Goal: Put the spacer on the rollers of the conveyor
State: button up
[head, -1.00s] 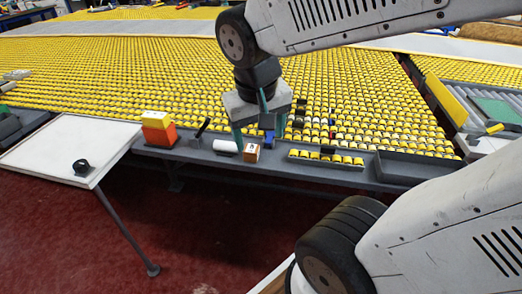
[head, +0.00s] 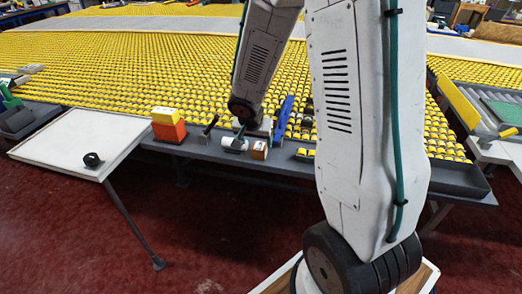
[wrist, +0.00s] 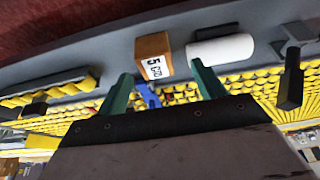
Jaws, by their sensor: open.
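A small brown block with a white printed label (wrist: 153,56), apparently the spacer, lies on the conveyor's grey front ledge; it also shows in the head view (head: 260,150). The conveyor's yellow rollers (head: 120,75) stretch behind the ledge. My gripper (wrist: 160,75) is open, with two green fingers spread apart and pointing toward the block. No object is held. In the head view my gripper (head: 243,132) is low near the ledge, partly hidden by my arm. A blue piece (wrist: 148,95) shows between the fingers in the wrist view; its shape is unclear there.
A white roll (wrist: 220,50) lies right beside the block. A black upright tool (head: 210,127) and an orange-and-yellow box (head: 168,125) stand farther left on the ledge. A tray of yellow pieces (wrist: 45,92) is on the block's other side. A white side table (head: 60,140) holds a black ring (head: 92,159).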

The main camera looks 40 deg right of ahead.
aim_at(259, 146)
jog(key=x, duration=0.3)
jog(key=shift+d+f, duration=0.25)
jog(key=shift+d, duration=0.15)
jog(key=shift+w+d+f, duration=0.15)
jog(key=shift+d+f, duration=0.05)
jog(key=shift+f, duration=0.45)
jog(key=c, duration=1.1)
jog(key=shift+r, duration=0.15)
jog(key=shift+c, duration=0.2)
